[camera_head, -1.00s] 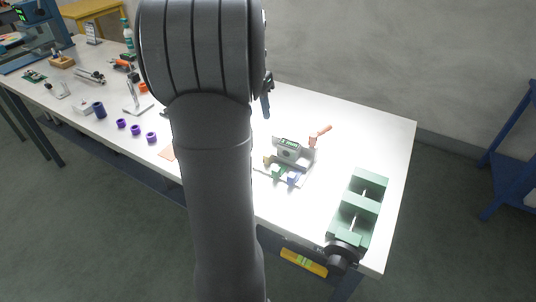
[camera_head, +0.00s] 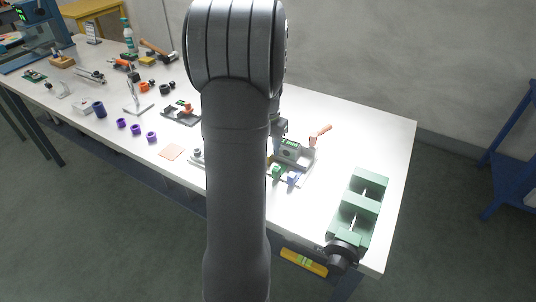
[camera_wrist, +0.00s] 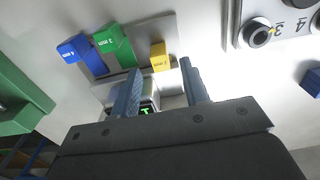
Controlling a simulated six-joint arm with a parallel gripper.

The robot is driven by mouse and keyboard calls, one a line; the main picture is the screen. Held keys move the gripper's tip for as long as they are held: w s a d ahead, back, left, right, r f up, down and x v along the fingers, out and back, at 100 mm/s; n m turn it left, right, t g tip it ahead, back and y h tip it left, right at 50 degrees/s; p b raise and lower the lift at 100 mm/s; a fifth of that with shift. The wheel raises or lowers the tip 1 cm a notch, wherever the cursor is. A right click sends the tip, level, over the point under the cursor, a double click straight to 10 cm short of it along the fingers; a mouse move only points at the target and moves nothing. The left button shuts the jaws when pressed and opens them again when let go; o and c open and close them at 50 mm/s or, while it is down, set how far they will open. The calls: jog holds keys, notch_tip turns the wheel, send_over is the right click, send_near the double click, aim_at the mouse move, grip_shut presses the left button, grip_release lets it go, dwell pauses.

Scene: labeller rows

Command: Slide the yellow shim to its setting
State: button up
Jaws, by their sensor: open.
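The yellow shim (camera_wrist: 160,57) sits upright on the grey fixture plate (camera_wrist: 152,32) in the wrist view, beside the green shim (camera_wrist: 114,42) and the blue shim (camera_wrist: 75,48). In the head view the green shim (camera_head: 276,171) and blue shim (camera_head: 292,179) show, but my arm hides the yellow one. My gripper (camera_wrist: 159,70) is open and empty, its two fingers apart over the fixture. The yellow shim appears between and just beyond the fingertips; contact cannot be told. A small green-lit display (camera_wrist: 145,109) shows between the fingers, partly hidden.
A gauge block (camera_head: 290,150) and orange-handled lever (camera_head: 320,131) stand at the fixture's back. A green vise (camera_head: 360,205) lies to the right. A numbered dial panel (camera_wrist: 270,24) is at the wrist view's upper right. Purple rings (camera_head: 136,130) lie further left.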

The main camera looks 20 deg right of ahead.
jog(key=shift+f, duration=2.05)
grip_shut()
